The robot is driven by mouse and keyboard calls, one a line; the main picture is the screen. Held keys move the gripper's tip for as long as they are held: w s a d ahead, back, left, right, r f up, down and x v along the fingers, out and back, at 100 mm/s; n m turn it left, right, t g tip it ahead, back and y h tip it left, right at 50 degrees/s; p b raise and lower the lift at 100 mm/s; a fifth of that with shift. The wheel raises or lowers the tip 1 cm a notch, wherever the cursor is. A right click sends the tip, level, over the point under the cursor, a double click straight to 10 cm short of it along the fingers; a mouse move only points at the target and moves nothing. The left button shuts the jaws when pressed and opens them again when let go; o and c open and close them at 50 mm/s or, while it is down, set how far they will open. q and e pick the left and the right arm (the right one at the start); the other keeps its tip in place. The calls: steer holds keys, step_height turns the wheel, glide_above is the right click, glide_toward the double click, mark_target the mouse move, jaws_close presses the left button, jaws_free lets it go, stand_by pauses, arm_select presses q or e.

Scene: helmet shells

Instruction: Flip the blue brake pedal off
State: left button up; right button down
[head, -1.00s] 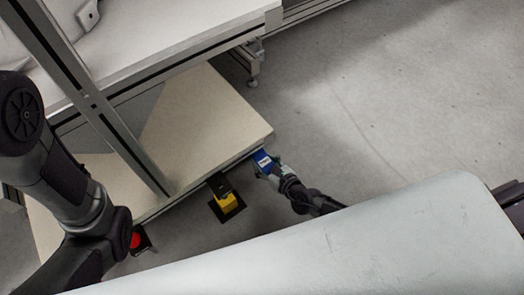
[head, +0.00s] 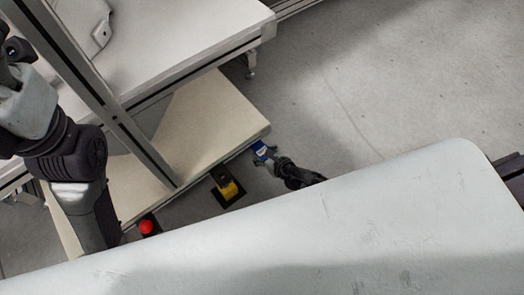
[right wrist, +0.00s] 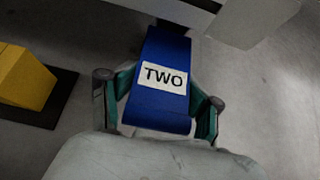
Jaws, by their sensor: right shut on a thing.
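The blue brake pedal (head: 262,150) sits at the edge of the low platform in the head view. In the right wrist view the blue pedal (right wrist: 158,108) carries a white label reading TWO. My right gripper (head: 268,158) is at the pedal. In the right wrist view its two fingers (right wrist: 158,106) stand on either side of the pedal, shut on it. The pedal's far end runs up to the platform edge. My left arm (head: 70,150) is at the left of the head view; its fingertips are not in view.
A yellow pedal (head: 229,190) on a black base and a red button (head: 146,227) sit along the platform's (head: 205,115) front edge, left of the blue pedal. A metal post (head: 110,105) rises from the platform. Bare floor (head: 400,80) lies to the right.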

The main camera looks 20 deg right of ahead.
steer(key=shift+c, duration=2.4)
jaws_free()
steer(key=shift+s, duration=0.1)
steer(key=shift+s+r, duration=0.3)
steer(key=shift+s, duration=0.25)
steer(key=v, duration=1)
steer(key=shift+d+r, duration=0.2)
steer(key=shift+d, duration=0.1)
steer(key=shift+s+r, duration=0.1)
steer(key=shift+s, duration=0.05)
